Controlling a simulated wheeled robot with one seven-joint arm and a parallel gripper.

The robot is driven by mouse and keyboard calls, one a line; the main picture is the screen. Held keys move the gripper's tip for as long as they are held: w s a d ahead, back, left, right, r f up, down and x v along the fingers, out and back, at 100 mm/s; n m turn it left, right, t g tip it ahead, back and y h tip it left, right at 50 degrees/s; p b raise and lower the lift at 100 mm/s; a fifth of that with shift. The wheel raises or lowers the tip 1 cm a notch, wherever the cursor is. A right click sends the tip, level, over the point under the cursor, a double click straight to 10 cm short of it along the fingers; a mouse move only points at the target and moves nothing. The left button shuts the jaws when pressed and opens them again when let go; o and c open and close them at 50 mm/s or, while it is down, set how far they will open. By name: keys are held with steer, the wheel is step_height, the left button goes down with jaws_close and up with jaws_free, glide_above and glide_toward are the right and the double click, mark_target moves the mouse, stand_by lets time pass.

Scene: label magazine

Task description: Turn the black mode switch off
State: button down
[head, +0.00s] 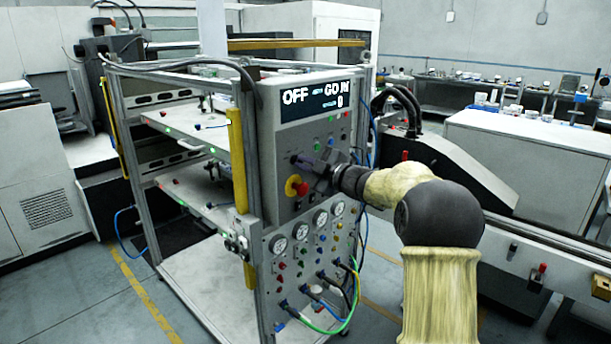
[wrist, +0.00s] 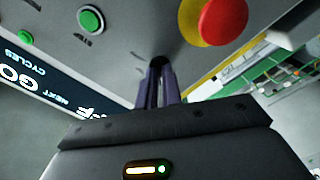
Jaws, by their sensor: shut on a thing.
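The black mode switch (wrist: 157,62) is on the grey control panel (head: 288,138), just above the red emergency-stop button in the head view. My gripper (wrist: 158,84) reaches straight to the panel, and its two dark fingers are closed around the switch. In the head view my gripper (head: 306,163) comes from the right and covers most of the switch. The knob's exact angle is hidden between the fingers.
The red emergency-stop button (wrist: 222,20) on its yellow base is close beside my fingers. Green buttons (wrist: 91,19) sit on the other side. Gauges (head: 301,231) and hoses are lower on the panel. A yellow post (head: 238,158) stands to its left.

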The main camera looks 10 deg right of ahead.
steer(key=shift+f+n+b, duration=0.1)
steer(key=shift+n+b, duration=0.85)
steer(key=shift+n, duration=0.25)
steer(key=c, duration=1.6)
jaws_free()
steer(key=shift+o, duration=0.2)
steer(key=b+v, duration=0.3)
steer(key=v, duration=1.4)
steer(key=shift+s+d, duration=0.15)
steer(key=shift+s, duration=0.05)
